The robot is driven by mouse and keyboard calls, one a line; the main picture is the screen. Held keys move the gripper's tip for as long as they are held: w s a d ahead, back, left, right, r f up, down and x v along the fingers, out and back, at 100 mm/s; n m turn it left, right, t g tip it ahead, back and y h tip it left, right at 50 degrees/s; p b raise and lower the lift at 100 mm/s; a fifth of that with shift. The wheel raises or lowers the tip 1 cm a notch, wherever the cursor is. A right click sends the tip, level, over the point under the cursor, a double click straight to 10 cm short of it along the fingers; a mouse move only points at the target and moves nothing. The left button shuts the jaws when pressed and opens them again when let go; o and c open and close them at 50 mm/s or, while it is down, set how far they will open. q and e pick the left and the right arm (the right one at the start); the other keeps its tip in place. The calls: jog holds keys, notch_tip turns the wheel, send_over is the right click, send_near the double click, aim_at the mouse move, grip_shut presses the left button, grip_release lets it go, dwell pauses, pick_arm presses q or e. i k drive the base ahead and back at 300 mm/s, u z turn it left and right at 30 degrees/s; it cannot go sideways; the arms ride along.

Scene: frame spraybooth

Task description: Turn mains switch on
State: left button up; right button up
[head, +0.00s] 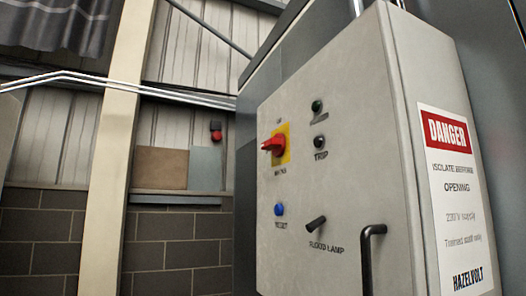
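The mains switch (274,145) is a red rotary handle on a yellow square plate. It sits on the front of a grey control cabinet (340,90), with small lettering above and below it. The handle points out to the left and looks roughly horizontal. The lettering is too small to tell which position it is in. Neither of my grippers shows in the head view, and nothing touches the switch.
A danger sign (456,200) is on the cabinet's right side. Space left of the cabinet looks free.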

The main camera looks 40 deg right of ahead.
aim_at(277, 144)
jog(key=z, duration=0.5)
jog(key=k, duration=0.6)
jog(key=u, duration=0.15)
jog(key=i, duration=0.55)
jog(key=u, duration=0.6)
jog(key=i, duration=0.7)
jog(key=z, duration=0.25)
